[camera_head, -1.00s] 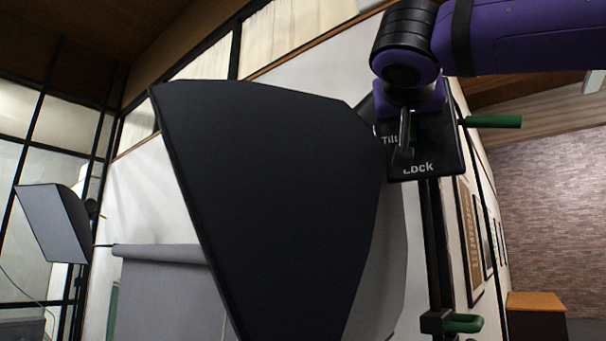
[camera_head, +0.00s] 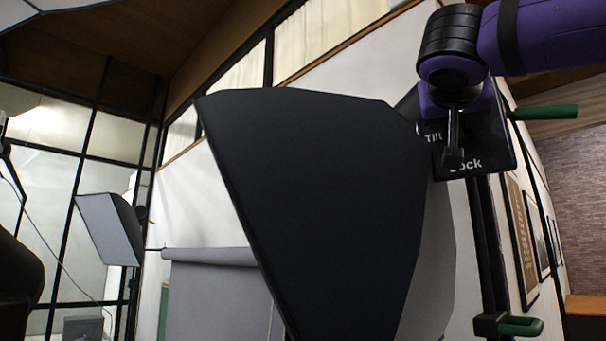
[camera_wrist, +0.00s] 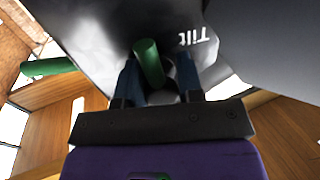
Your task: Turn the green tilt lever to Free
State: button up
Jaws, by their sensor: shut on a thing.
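The black plate (camera_head: 489,150) with white "Tilt" and "Lock" labels sits at upper right in the head view, on a dark post. My gripper (camera_head: 453,157) is in front of it, its tips by the "Lock" label. In the wrist view the green tilt lever (camera_wrist: 149,64) stands between the two fingers of my gripper (camera_wrist: 158,78), which is shut on it. The "Tilt" label is upside down beside it. In the head view the lever is hidden behind my gripper, and the "Free" label does not show.
A large black softbox (camera_head: 320,200) stands just left of the plate. A green handle (camera_head: 545,112) sticks out right of the plate, and a green clamp handle (camera_head: 520,326) is lower on the post. A smaller light panel (camera_head: 108,228) and a grey backdrop roll (camera_head: 210,256) are further left.

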jog(key=shift+o, duration=0.2)
jog(key=shift+w+a+r, duration=0.1)
jog(key=shift+w, duration=0.15)
jog(key=o, duration=0.5)
jog(key=shift+o, duration=0.2)
jog(key=shift+v, duration=1.6)
jog(key=v, duration=0.8)
jog(key=shift+s+a, duration=0.25)
jog(key=shift+a, duration=0.1)
